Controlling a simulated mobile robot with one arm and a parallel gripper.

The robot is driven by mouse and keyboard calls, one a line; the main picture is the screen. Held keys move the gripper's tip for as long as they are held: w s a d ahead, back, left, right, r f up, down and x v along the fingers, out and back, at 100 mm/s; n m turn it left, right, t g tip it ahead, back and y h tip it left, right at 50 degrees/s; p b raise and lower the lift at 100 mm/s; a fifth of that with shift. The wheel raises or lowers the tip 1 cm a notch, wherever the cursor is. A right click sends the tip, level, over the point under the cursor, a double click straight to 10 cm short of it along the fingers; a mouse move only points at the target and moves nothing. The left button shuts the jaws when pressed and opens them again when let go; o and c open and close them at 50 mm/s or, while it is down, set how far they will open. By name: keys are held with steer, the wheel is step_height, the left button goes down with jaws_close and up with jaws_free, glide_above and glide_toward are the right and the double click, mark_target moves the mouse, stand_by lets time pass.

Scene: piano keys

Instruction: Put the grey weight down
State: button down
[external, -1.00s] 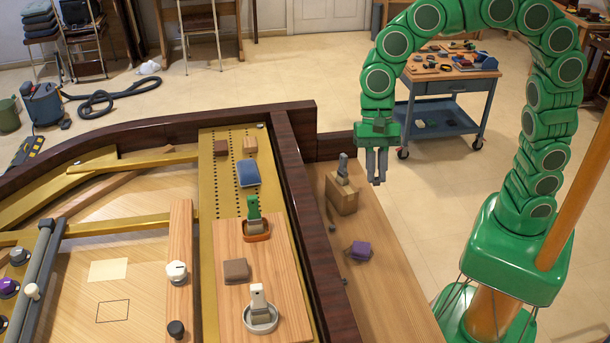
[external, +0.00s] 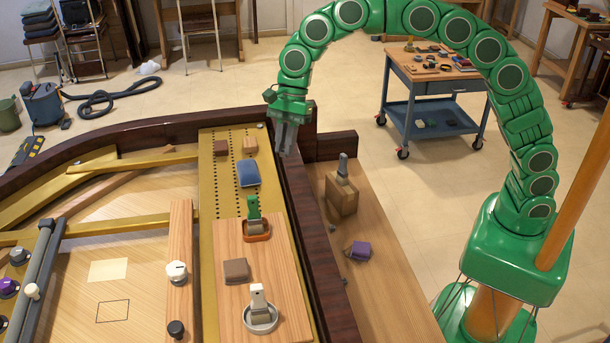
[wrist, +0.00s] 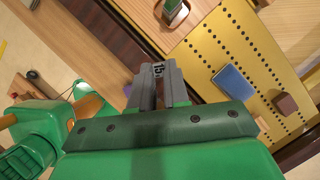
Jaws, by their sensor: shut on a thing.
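My gripper (external: 285,150) hangs above the dark wooden rim at the right of the piano case, fingers pointing down. In the wrist view my gripper (wrist: 160,85) is shut on a small grey weight (wrist: 158,70) whose top bears a dark number that looks like 15. The weight is mostly hidden by the fingers, and in the external view I cannot make it out from them. It is held in the air, apart from any surface.
A pale board (external: 285,255) carries a green-handled piece (external: 253,209), a brown block (external: 236,269) and a round dish (external: 261,321). A blue block (external: 248,173) lies on the gold plate. The dark rim (external: 305,215) stands raised. A wooden block (external: 341,200) and purple thing (external: 360,251) are on the side shelf.

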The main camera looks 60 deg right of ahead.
steer(key=w+d+m, duration=0.1)
steer(key=w+m, duration=0.1)
steer(key=w, duration=0.5)
glide_above(219, 199)
steer(key=d, duration=0.2)
steer(key=shift+t, duration=0.4)
steer(key=shift+s+a+f, duration=0.1)
steer(key=shift+s+f, duration=0.05)
steer(key=shift+f, duration=7.45)
steer(key=shift+a+f, duration=0.1)
steer(key=shift+f, duration=0.15)
steer(key=shift+w+f, duration=0.2)
steer(key=shift+f, duration=1.35)
steer(key=shift+f, duration=0.1)
steer(key=c, duration=1.1)
jaws_free()
